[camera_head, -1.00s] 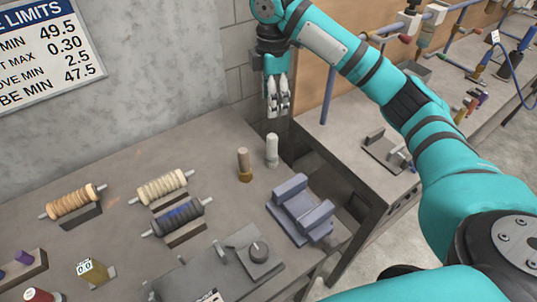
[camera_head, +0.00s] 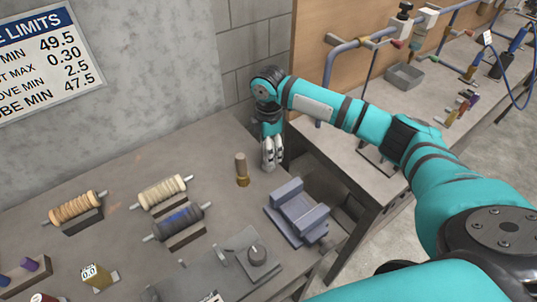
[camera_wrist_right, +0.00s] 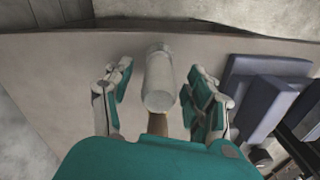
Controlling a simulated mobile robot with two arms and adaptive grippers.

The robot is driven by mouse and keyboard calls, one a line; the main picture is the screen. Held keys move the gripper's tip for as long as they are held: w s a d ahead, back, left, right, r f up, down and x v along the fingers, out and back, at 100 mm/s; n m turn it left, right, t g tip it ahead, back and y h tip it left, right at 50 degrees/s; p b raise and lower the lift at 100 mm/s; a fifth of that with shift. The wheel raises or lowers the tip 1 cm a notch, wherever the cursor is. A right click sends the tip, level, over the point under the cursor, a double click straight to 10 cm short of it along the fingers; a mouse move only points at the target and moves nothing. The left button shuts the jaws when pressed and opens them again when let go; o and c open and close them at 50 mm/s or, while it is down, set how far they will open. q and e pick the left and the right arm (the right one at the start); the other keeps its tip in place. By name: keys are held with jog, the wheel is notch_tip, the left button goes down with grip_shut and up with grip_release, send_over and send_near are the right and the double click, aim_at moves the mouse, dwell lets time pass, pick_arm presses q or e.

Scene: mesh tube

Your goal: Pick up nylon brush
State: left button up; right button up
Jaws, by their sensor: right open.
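The nylon brush appears to be the pale, upright cylinder (camera_wrist_right: 160,78) near the table's back right corner. My right gripper (camera_head: 270,155) is lowered over its place in the head view, and its fingers largely hide it there. In the right wrist view my right gripper (camera_wrist_right: 160,95) is open, with one finger on each side of the pale cylinder and gaps to both. A brown upright brush (camera_head: 242,169) stands just left of the gripper; part of it shows below the pale cylinder in the wrist view (camera_wrist_right: 157,124). My left gripper is not in view.
A blue-grey block fixture (camera_head: 298,211) stands close to the right, also large in the wrist view (camera_wrist_right: 262,90). Rollers in tan (camera_head: 76,208), cream (camera_head: 162,193) and dark blue (camera_head: 179,222) lie on stands to the left. A wall rises behind the table (camera_head: 120,170).

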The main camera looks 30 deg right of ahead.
jog(key=shift+f, duration=1.15)
grip_shut()
